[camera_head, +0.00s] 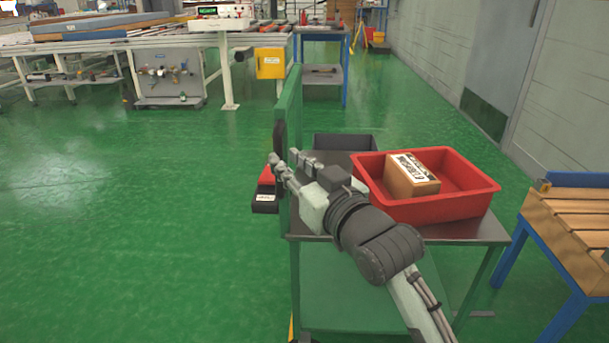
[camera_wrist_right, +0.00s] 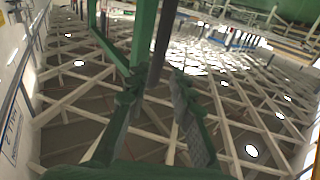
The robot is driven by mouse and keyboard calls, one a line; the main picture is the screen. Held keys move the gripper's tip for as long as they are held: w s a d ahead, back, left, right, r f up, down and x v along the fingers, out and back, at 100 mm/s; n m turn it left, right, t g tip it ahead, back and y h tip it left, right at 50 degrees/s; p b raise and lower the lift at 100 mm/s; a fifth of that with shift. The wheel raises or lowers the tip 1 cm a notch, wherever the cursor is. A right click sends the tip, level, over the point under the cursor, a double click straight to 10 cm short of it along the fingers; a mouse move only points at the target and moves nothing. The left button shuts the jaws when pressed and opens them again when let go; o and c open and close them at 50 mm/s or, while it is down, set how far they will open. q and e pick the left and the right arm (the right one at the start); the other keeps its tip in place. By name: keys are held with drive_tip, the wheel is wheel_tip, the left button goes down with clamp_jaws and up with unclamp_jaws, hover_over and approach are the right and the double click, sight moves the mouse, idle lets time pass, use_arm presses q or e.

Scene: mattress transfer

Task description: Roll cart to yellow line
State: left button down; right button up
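The green cart (camera_head: 330,283) stands at the centre right, with a grey top (camera_head: 460,229) and an upright green end frame (camera_head: 292,105). A dark handle bar (camera_head: 279,139) is on the frame's left side. My right gripper (camera_head: 287,162) is at this frame, its fingers apart on either side. In the wrist view the right gripper (camera_wrist_right: 157,103) is open, with the dark bar (camera_wrist_right: 160,45) showing between its fingers; I cannot tell whether they touch it. My left gripper is not in view. A yellow sliver (camera_head: 291,328) shows by the cart's leg; I cannot tell whether it is the line.
A red bin (camera_head: 440,208) holding a cardboard box (camera_head: 411,180) and a dark bin (camera_head: 346,141) stand on the cart. A slatted wooden bench (camera_head: 575,222) is close at right. A conveyor (camera_head: 150,42) is at the back left. Green floor (camera_head: 130,220) is clear at left.

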drive_tip(key=v, duration=0.6)
drive_tip(key=shift+s, duration=0.2)
drive_tip(key=shift+d, duration=0.1)
